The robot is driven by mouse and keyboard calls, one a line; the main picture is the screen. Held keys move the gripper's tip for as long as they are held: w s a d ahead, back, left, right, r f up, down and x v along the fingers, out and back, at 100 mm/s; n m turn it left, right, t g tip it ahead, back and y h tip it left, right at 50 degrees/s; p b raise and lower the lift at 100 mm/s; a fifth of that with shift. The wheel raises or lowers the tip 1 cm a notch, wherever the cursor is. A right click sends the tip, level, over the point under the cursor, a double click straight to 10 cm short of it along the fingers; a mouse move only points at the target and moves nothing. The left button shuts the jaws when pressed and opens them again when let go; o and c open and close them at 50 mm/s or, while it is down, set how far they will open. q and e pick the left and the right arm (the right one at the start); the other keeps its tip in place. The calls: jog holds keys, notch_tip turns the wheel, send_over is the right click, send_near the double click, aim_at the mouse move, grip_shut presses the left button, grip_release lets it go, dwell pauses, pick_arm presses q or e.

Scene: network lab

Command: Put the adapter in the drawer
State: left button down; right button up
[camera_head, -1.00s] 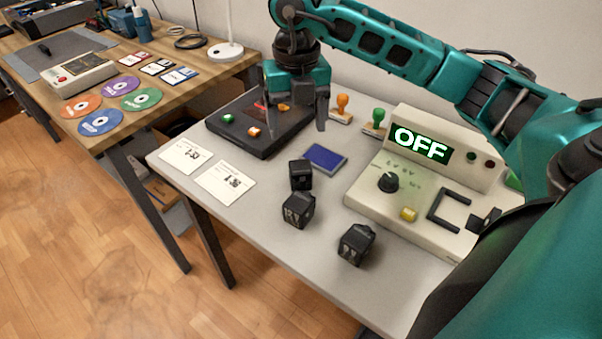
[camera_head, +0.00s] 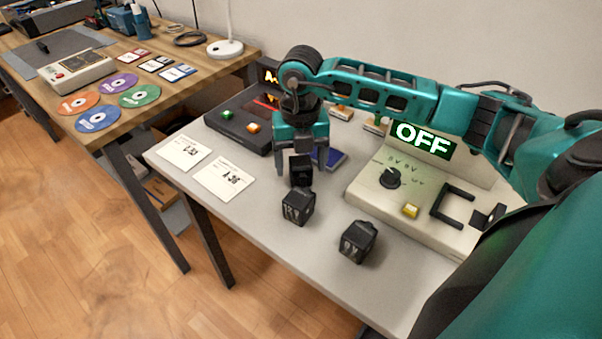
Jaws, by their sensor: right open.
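Three black cube-shaped adapters sit on the light grey table. The farthest adapter (camera_head: 301,176) is below my right gripper, the middle adapter (camera_head: 298,207) is just in front of it, and the nearest adapter (camera_head: 357,242) is to the right. My right gripper (camera_head: 302,168) points down, open, with its fingers on either side of the farthest adapter's upper part; I cannot tell whether they touch it. I cannot make out a drawer in this view. My left gripper is not in view.
A beige device (camera_head: 370,205) with an OFF display, a knob and a black handle stands at the right. A black box (camera_head: 232,137) with buttons, a blue pad (camera_head: 333,159) and two paper cards (camera_head: 224,181) lie around. The table's front left is clear.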

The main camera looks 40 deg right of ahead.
aim_at(300, 161)
jog(key=shift+f, duration=0.8)
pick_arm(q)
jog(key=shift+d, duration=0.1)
pick_arm(e)
jog(key=shift+c, duration=0.2)
